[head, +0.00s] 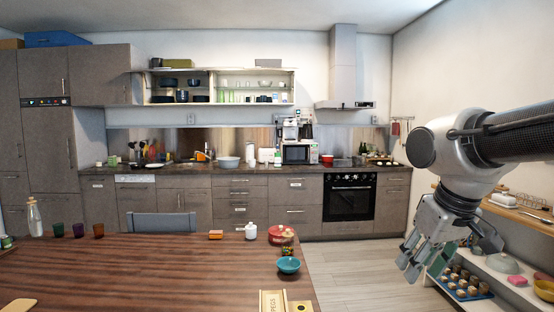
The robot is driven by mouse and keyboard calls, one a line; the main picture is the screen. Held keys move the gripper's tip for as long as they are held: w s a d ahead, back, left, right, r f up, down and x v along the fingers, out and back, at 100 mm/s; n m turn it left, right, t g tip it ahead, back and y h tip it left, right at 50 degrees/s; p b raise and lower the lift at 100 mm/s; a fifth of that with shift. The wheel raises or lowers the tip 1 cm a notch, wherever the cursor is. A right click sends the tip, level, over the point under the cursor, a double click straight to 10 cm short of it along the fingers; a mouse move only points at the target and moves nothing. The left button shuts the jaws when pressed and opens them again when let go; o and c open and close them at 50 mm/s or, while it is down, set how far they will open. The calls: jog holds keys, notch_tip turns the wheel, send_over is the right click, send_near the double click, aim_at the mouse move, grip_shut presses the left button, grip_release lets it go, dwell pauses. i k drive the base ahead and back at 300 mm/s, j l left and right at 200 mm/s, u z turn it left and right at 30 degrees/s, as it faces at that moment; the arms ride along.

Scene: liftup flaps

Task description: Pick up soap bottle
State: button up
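A small white bottle (250,231), which looks like a soap bottle, stands upright near the far edge of the brown wooden table (150,275). My gripper (418,262) hangs at the right of the head view, fingers pointing down, well to the right of the table and apart from the bottle. Its fingers look spread, with nothing visible between them.
Near the bottle are a red pot (281,235), an orange sponge-like block (216,234) and a teal bowl (288,265). A chair (161,222) stands behind the table. Shelves with small items (478,268) are at the right. Floor between table and shelves is clear.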

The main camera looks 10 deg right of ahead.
aim_at(277, 159)
jog(key=i+l+z, duration=0.15)
jog(key=l, duration=0.2)
jog(key=i+l+z, duration=0.1)
jog(key=l, duration=0.25)
jog(key=i+l+z, duration=0.15)
jog(key=l, duration=0.2)
jog(key=i+l+z, duration=0.2)
jog(key=i+l, duration=0.25)
jog(key=i+l+z, duration=0.2)
jog(key=i, duration=0.4)
jog(key=i+u, duration=0.15)
jog(key=i, duration=0.4)
jog(key=i+l+u, duration=0.2)
jog(key=i, duration=0.4)
jog(key=i+u, duration=0.1)
jog(key=i, duration=1)
jog(key=i+l, duration=0.1)
jog(key=i, duration=1.05)
jog(key=i+j+u, duration=0.1)
jog(key=i+j, duration=0.15)
jog(key=i, duration=1.05)
jog(key=i+j+u, duration=0.1)
jog(key=i, duration=1.25)
